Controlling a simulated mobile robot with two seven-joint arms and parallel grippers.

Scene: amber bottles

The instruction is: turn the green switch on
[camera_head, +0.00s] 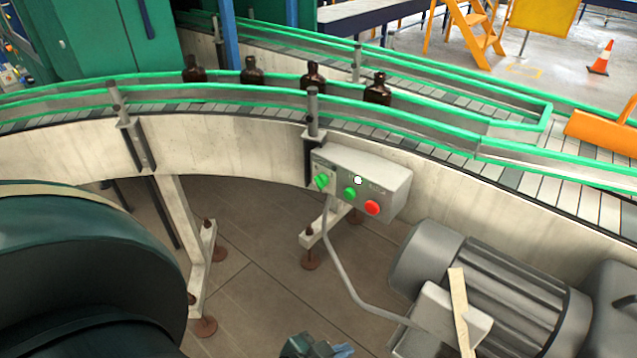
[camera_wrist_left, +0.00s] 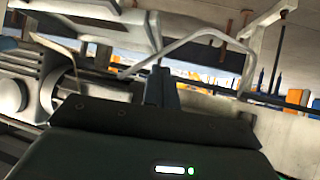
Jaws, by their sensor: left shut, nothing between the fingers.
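A grey control box (camera_head: 385,178) is mounted on the side of the conveyor in the head view. At its left end is a green switch (camera_head: 322,181) with a knob-like handle; its exact setting is too small to tell. A green button (camera_head: 350,193), a red button (camera_head: 372,207) and a small white light (camera_head: 357,180) are on the same face. My left gripper (camera_head: 316,347) shows at the bottom edge, well below the box and apart from it. In the left wrist view its fingers (camera_wrist_left: 161,86) are together and empty. My right gripper is not in view.
A grey motor (camera_head: 480,275) stands right of my left gripper. A bent grey conduit (camera_head: 340,265) runs from the box down toward it. Conveyor legs (camera_head: 183,220) stand at left. Several amber bottles (camera_head: 313,76) stand on the conveyor. The floor (camera_head: 265,250) below the box is open.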

